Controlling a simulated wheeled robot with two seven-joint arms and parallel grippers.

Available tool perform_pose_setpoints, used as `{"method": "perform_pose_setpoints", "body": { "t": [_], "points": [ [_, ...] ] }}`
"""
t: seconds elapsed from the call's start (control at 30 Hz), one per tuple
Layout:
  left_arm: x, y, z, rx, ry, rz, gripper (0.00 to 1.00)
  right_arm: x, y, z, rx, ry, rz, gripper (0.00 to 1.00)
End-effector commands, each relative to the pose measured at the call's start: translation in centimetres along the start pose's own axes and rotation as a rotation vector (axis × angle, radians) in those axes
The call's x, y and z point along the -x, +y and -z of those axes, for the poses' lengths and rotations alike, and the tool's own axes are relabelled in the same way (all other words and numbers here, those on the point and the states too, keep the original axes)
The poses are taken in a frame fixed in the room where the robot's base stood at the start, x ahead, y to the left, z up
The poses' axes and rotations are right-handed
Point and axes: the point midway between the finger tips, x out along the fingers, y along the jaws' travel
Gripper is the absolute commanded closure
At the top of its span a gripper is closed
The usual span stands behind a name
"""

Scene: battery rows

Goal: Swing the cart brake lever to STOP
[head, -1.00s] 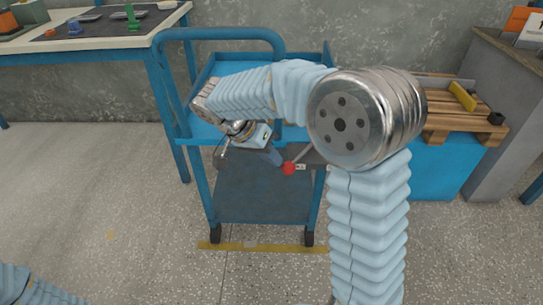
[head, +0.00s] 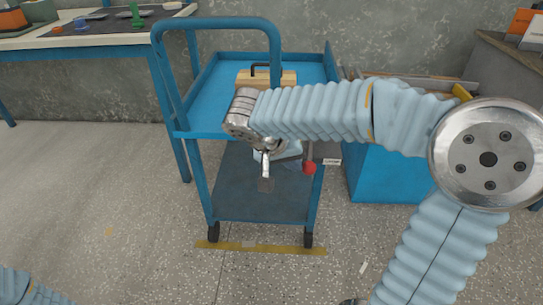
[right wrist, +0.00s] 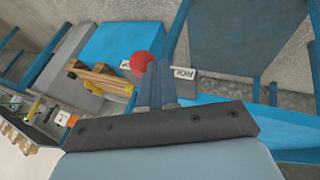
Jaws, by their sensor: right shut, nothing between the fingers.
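The brake lever has a red knob (head: 309,168) and hangs about straight down below the cart's top tray. A white label (head: 331,161) sits just right of the knob; in the right wrist view this label (right wrist: 184,73) reads ROLL. No STOP label is legible. My right gripper (head: 296,159) is shut and empty, just left of the knob in the head view. In the right wrist view its fingers (right wrist: 156,84) are together, with the red knob (right wrist: 142,63) close beside their tips; I cannot tell whether they touch. My left gripper is not in view.
The blue cart (head: 205,90) carries a wooden block with a black handle (head: 265,77) on its top tray. A workbench (head: 90,42) stands at the left. A blue cabinet (head: 385,180) stands right of the cart. The floor left of the cart is clear.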

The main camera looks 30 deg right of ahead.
Motion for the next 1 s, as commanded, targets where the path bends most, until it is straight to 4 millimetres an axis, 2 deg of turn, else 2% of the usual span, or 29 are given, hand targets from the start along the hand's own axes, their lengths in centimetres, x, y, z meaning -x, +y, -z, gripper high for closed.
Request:
{"method": "perform_pose_setpoints", "body": {
  "t": [0.03, 0.27, 0.6, 0.77, 1.0],
  "points": [
    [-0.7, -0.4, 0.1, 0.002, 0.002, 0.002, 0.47, -0.6, 0.6, -0.4, 0.033, 0.018, 0.019, 1.00],
    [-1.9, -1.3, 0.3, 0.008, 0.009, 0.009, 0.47, -1.5, 3.5, -1.2, 0.211, 0.105, 0.103, 1.00],
    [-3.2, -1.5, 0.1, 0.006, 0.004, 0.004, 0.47, -3.2, 7.5, -1.3, 0.447, 0.218, 0.214, 1.00],
    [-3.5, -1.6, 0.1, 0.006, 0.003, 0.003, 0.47, -3.8, 8.7, -1.0, 0.527, 0.255, 0.250, 1.00],
    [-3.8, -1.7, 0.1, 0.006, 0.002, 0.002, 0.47, -4.4, 9.8, -0.7, 0.526, 0.252, 0.246, 1.00]
  ]
}}
